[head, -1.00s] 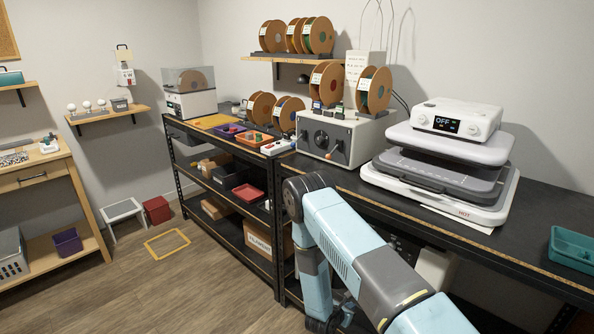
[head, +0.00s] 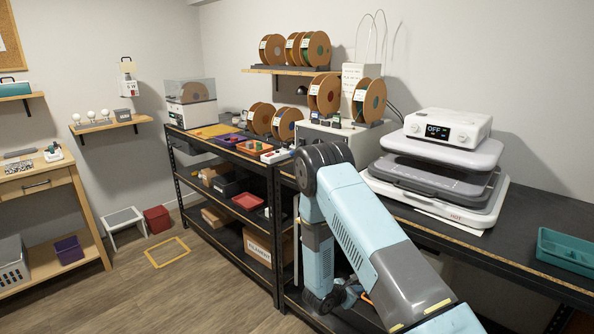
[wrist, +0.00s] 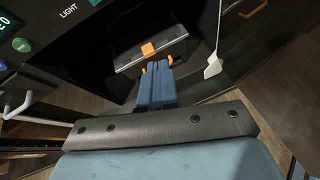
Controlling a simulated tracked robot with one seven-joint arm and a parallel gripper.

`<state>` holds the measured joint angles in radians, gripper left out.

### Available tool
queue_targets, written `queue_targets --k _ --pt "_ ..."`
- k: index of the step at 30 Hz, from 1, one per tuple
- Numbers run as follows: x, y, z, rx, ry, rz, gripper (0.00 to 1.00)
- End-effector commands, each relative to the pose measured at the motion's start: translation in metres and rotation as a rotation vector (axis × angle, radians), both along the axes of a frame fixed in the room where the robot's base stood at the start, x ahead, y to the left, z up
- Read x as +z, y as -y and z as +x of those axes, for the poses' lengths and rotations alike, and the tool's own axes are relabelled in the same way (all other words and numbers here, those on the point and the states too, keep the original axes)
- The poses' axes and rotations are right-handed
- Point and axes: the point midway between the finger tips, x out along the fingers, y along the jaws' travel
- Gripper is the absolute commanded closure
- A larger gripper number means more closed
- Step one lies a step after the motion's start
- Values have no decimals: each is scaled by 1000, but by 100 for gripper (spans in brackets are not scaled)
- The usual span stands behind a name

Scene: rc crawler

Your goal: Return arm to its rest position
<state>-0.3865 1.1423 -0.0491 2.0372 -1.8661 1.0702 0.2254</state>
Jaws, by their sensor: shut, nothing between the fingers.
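My blue arm (head: 365,230) rises from the lower right in the head view, with its dark elbow bent in front of the black workbench (head: 420,222). The forearm hangs down from the elbow beside the bench's front. My gripper (wrist: 157,72) shows in the wrist view, with its blue fingers shut together and nothing between them. In the head view I cannot make out the fingers; the end of the arm is low and partly hidden behind the upper link.
A heat press (head: 440,175) and teal tray (head: 566,250) stand on the bench. Filament spools (head: 325,93) stand at the back. An orange block-like part (wrist: 148,50) and a white part (wrist: 214,66) show near the fingers in the wrist view. Clear floor (head: 190,290) lies left of the bench.

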Motion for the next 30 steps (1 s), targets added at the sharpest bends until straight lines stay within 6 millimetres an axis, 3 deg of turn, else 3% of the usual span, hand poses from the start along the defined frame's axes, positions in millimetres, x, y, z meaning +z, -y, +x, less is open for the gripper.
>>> queue_targets --k 3,14,21,30 --pt "47 11 6 -98 57 30 100" --pt "169 42 -5 -389 202 144 100" --pt "241 60 -29 -576 292 244 100" --pt "319 75 -70 -792 396 395 100"
